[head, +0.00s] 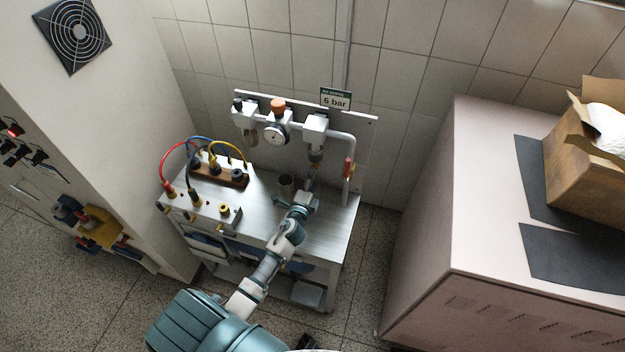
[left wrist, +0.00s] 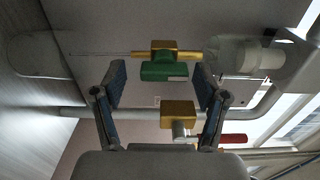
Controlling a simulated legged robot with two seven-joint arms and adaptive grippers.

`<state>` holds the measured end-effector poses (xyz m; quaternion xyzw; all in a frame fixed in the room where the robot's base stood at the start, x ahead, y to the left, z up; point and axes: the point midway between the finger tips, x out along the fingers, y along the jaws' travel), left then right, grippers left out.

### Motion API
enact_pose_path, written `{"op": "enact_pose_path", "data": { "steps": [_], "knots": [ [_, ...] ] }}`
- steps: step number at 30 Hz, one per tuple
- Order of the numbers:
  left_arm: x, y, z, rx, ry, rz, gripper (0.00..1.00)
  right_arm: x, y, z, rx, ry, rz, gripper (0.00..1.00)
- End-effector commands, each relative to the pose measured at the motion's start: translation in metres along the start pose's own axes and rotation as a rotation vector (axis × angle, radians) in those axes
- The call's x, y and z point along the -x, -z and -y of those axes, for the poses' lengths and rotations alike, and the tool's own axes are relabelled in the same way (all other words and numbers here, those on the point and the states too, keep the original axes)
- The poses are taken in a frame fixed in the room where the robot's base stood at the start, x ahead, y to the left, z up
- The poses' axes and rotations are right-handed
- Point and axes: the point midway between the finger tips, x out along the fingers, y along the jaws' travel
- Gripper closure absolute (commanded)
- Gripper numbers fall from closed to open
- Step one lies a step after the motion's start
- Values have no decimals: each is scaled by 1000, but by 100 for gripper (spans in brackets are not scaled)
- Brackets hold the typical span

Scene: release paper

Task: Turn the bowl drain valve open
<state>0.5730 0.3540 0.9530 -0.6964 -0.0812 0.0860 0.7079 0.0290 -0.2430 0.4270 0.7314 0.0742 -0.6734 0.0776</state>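The bowl drain valve, a brass body with a green handle (left wrist: 164,71), sits at the end of the clear bowl (left wrist: 235,55) in the left wrist view. In the head view the bowl (head: 316,153) hangs under the right-hand unit of the air panel, and the valve is too small to make out. My left gripper (head: 308,186) is just below the bowl. In the left wrist view its two fingers (left wrist: 162,85) are apart, with the green handle beyond and between them; I see no contact. My right gripper is not in view.
A red lever (head: 349,168) is on the pipe at right; it shows in the left wrist view (left wrist: 232,138) near a second brass fitting (left wrist: 179,115). A grey cup (head: 286,183) stands on the metal bench (head: 335,222). A hose board (head: 220,174) is at left.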

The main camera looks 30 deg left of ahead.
Motion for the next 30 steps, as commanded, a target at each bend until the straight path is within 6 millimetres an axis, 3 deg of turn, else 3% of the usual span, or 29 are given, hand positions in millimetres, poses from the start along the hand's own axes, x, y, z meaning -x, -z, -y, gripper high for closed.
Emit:
{"op": "enact_pose_path", "data": {
  "steps": [8,21,30],
  "knots": [
    [6,0,0,1,1,-1,27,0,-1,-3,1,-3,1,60],
    [93,0,-2,2,-3,0,27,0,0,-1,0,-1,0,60],
    [118,0,-2,1,-2,-1,27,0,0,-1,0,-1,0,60]
  ]
}}
